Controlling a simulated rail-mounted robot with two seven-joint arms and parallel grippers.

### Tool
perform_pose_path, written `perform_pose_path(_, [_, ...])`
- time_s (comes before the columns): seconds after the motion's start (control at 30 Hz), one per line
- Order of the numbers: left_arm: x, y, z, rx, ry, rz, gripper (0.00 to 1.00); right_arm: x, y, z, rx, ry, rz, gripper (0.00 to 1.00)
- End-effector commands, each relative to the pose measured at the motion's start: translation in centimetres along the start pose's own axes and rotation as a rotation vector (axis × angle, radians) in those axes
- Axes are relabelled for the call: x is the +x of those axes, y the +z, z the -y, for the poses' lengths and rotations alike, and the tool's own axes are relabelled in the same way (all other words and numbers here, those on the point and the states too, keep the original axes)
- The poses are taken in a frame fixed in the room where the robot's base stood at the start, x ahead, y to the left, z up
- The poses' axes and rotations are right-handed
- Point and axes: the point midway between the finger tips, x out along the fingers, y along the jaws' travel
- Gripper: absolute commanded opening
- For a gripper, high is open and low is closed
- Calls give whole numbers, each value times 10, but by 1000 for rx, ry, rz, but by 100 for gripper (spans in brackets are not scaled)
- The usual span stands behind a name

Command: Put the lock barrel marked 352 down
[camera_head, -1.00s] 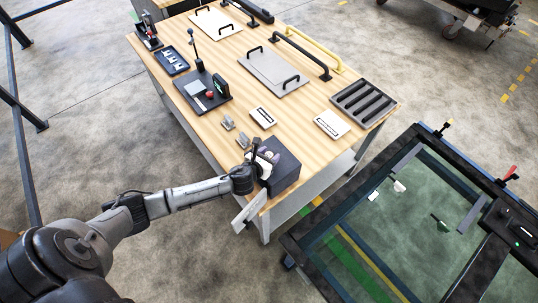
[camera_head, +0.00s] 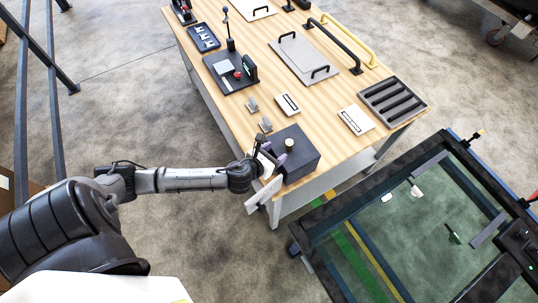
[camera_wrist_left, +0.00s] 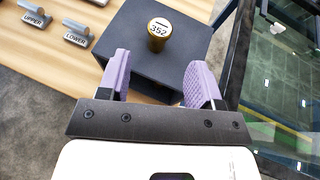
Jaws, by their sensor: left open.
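The lock barrel marked 352 (camera_head: 289,144) is a short brass cylinder with a white top. It stands upright on the top of a dark box (camera_head: 307,157) at the near end of the wooden table. It also shows in the left wrist view (camera_wrist_left: 158,35), where its label is readable. My left gripper (camera_head: 273,154) is open and empty at the near-left side of the box. In the left wrist view its two purple fingertips (camera_wrist_left: 159,76) are spread wide, with the barrel beyond them and touching neither. My right gripper is not in view.
Grey pieces labelled UPPER (camera_wrist_left: 36,16) and LOWER (camera_wrist_left: 77,35) stand left of the box. White label cards (camera_head: 287,104), a slotted dark tray (camera_head: 393,101) and a handled panel (camera_head: 303,61) lie farther back. A glazed dark frame (camera_head: 345,203) stands at right, beyond a floor gap.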

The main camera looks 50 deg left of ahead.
Motion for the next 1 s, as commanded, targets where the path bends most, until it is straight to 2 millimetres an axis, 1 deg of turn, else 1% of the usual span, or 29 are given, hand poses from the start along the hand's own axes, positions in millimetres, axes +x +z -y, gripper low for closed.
perform_pose_path(0.03, [-7, -1, 0, 1, -1, -1, 59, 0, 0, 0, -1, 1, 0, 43])
perform_pose_path(0.2, [-22, 0, 0, 0, 0, 0, 59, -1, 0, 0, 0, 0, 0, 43])
perform_pose_path(0.4, [-29, 0, 0, -9, 2, -1, 59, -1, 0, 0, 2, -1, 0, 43])
perform_pose_path(0.47, [-31, -2, 2, -55, 8, -10, 59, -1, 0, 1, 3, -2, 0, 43])
perform_pose_path(0.53, [-37, -6, 7, -175, 26, -32, 59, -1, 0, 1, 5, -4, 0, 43])
perform_pose_path(0.57, [-41, -8, 10, -252, 41, -47, 59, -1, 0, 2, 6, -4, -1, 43])
perform_pose_path(0.67, [-60, -20, 20, -607, 115, -113, 59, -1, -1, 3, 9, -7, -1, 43])
perform_pose_path(0.7, [-70, -26, 25, -778, 159, -143, 59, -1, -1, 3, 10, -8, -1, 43])
perform_pose_path(0.77, [-86, -36, 32, -1044, 239, -189, 59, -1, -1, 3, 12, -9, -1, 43])
perform_pose_path(0.8, [-98, -42, 36, -1218, 301, -216, 59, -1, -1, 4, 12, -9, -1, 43])
perform_pose_path(0.87, [-115, -50, 42, -1466, 400, -251, 59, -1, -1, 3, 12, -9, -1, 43])
perform_pose_path(0.9, [-127, -55, 45, -1623, 472, -269, 59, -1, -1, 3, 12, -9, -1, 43])
perform_pose_path(1.0, [-156, -67, 55, -1966, 660, -299, 59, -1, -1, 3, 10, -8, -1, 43])
